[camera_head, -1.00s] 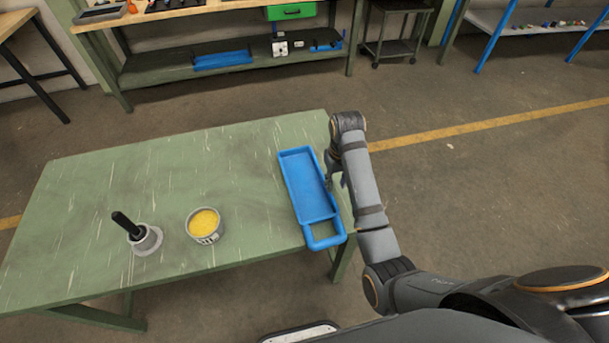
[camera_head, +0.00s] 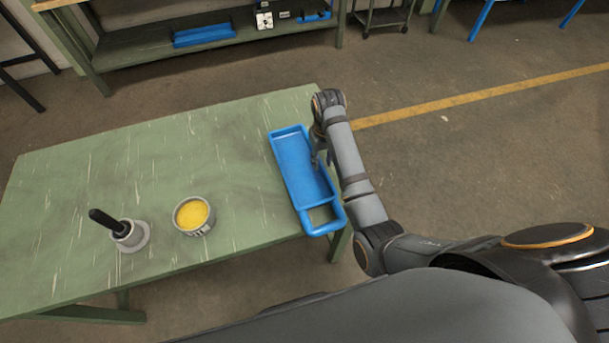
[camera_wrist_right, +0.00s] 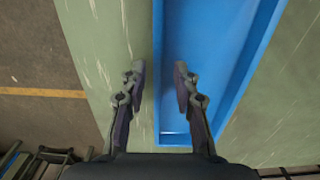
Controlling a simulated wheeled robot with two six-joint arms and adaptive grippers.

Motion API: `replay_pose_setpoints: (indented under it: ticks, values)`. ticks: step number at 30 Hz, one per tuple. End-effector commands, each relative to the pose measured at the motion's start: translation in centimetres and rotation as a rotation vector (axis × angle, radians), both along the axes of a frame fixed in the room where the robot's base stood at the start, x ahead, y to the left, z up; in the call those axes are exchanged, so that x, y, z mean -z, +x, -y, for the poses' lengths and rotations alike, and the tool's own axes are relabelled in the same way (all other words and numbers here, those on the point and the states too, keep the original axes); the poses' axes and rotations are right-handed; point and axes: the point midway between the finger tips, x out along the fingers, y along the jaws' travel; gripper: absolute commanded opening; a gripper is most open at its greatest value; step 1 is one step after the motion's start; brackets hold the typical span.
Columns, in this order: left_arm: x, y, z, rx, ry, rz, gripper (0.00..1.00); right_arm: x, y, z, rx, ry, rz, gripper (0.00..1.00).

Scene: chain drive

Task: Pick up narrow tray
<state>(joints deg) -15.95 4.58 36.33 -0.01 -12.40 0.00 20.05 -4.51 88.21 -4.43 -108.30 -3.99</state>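The narrow tray is a blue, long, shallow tray (camera_head: 292,158) with an open loop handle at its near end. It lies flat along the right end of the green table (camera_head: 120,165). My right gripper (camera_head: 318,158) is at the tray's right long side. In the right wrist view my right gripper (camera_wrist_right: 160,76) is open, with one finger outside the tray's long wall and the other over its inside. The blue tray (camera_wrist_right: 210,60) fills the right of that view. I cannot tell whether the fingers touch the wall. My left gripper is not in view.
A round container with yellow contents (camera_head: 193,215) and a grey flanged piece with a black handle (camera_head: 128,235) stand on the table, left of the tray. The table between them and the tray is clear. A workbench with a lower shelf (camera_head: 140,52) stands behind.

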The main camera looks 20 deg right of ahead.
Motion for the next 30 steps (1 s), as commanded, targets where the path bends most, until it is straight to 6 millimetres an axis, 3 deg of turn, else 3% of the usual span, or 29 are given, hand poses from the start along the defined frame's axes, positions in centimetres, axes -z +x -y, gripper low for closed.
replay_pose_setpoints:
  ticks: [4, 9, 13, 20, 30]
  values:
    - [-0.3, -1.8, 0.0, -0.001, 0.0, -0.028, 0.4, 2.3, -0.1, 0.1, 0.001, -0.001, -0.003, 0.3]
    - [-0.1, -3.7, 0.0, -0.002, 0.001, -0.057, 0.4, 3.0, 0.0, 0.1, 0.001, -0.001, 0.001, 0.3]
    - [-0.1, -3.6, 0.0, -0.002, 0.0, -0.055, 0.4, 3.0, 0.0, 0.1, 0.001, -0.001, 0.001, 0.29]
    - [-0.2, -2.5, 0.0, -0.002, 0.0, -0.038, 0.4, 3.0, 0.0, 0.1, 0.0, -0.001, 0.001, 0.0]
    - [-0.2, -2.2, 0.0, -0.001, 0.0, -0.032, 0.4, 2.9, 0.0, 0.1, 0.0, -0.001, 0.001, 0.0]
